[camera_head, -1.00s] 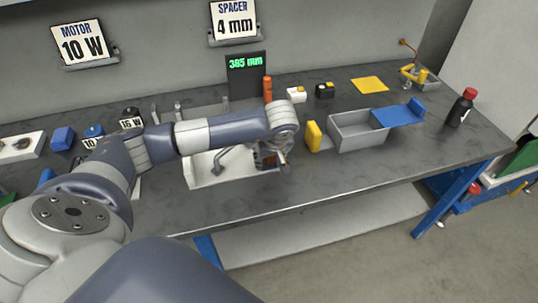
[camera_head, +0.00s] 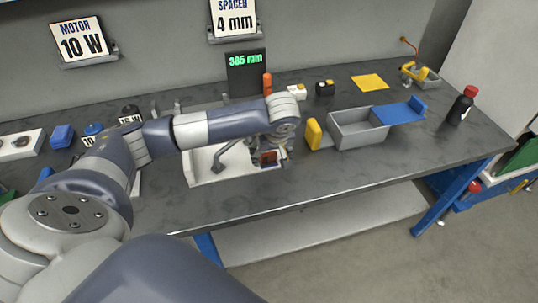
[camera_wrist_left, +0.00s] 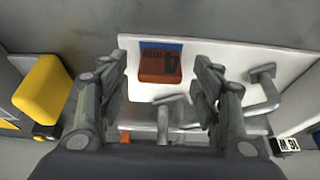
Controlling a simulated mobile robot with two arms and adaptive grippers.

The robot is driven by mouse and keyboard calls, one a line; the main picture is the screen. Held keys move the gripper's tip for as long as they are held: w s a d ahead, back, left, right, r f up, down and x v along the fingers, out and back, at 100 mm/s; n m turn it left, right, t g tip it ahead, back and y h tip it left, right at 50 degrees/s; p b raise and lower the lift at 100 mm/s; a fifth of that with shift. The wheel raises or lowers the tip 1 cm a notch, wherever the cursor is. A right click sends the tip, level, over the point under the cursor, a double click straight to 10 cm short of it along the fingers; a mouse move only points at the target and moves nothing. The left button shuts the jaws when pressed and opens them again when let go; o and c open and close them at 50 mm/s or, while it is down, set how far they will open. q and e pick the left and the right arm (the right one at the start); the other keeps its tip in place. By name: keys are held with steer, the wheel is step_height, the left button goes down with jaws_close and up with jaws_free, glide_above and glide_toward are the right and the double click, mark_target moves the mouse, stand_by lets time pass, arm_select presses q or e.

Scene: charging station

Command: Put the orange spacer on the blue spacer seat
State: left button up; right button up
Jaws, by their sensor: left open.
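The orange spacer, a squat brownish-orange block (camera_wrist_left: 160,67) with dark marks on top, is in the white tray. The blue seat (camera_wrist_left: 161,46) shows as a strip along the block's far edge; the block covers the rest, and full contact cannot be judged. The block also shows partly in the head view (camera_head: 269,157). My left gripper (camera_wrist_left: 207,82) is open, with a finger on either side of the block's line and nothing held between them. In the head view its wrist hangs above the tray's right end. My right gripper is out of view.
The white tray (camera_head: 204,178) has grey levers (camera_wrist_left: 163,120) close to the fingers. A yellow block (camera_head: 314,134) and a grey bin (camera_head: 357,130) stand to the right. An orange cylinder (camera_head: 267,84) stands behind. The bench front right is clear.

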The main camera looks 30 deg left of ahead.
arm_select(q)
steer(key=b+v, duration=0.1)
steer(key=v, duration=0.9)
steer(key=shift+s, duration=0.15)
steer(key=shift+r, duration=0.1)
